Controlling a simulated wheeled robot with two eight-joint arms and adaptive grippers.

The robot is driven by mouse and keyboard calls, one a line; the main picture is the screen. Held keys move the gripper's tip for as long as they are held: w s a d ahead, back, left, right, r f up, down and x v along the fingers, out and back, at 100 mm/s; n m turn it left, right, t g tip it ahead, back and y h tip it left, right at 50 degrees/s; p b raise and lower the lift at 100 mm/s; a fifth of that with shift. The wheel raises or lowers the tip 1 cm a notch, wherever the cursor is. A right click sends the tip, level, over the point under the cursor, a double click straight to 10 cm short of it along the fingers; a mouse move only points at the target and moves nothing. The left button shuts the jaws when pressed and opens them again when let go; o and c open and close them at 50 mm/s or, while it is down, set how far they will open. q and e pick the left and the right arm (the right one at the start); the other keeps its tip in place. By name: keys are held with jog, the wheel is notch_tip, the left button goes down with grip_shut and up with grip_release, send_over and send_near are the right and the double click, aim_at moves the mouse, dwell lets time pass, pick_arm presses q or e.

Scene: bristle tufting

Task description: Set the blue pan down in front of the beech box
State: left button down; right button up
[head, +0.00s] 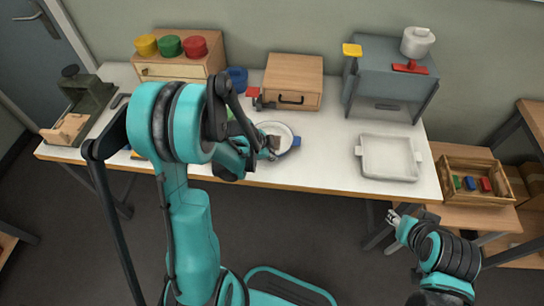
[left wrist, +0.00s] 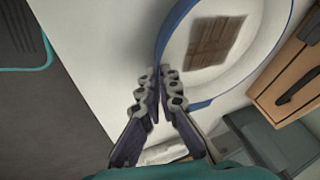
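The blue pan (left wrist: 180,18) has a blue outer wall, a white inside and a brown square in its middle. In the head view the pan (head: 284,131) is near the table's front edge, partly hidden by my left gripper (head: 262,146). In the left wrist view the left gripper's fingertips (left wrist: 160,75) are close together at the pan's rim, with the rim pinched between them. I cannot tell whether the pan is off the table. The beech box (head: 293,80), with a dark handle, stands behind the pan. My right gripper (head: 393,217) is low at the right, away from the table's things; its fingers are too small to judge.
A white tray (head: 390,158) lies at the table's right. A grey cabinet (head: 388,92) stands behind it. A blue cup (head: 237,78) and a wooden box with coloured jars (head: 180,67) are at the back left. Bare tabletop (head: 325,145) lies between pan and tray.

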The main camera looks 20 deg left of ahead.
pick_arm(q)
jog(key=c, duration=1.7)
grip_release()
jog(key=shift+r, duration=0.15)
jog(key=p+v, duration=0.4)
jog(key=v, duration=0.7)
jog(key=shift+s+d+r+n+t+y+p, duration=0.1)
jog(key=shift+s+d+r+n+t+y, duration=0.3)
jog(key=shift+s+d+r+n, duration=1.3)
jog(key=shift+s+d+r+n+t+y+p, duration=0.1)
jog(key=shift+s+d+r+n+t+y, duration=0.6)
jog(key=shift+s+r+n, duration=1.7)
jog(key=shift+s+d+r+n+t+y+p, duration=0.1)
jog(key=shift+s+d+r+n, duration=1.45)
jog(key=shift+s+r+n, duration=0.5)
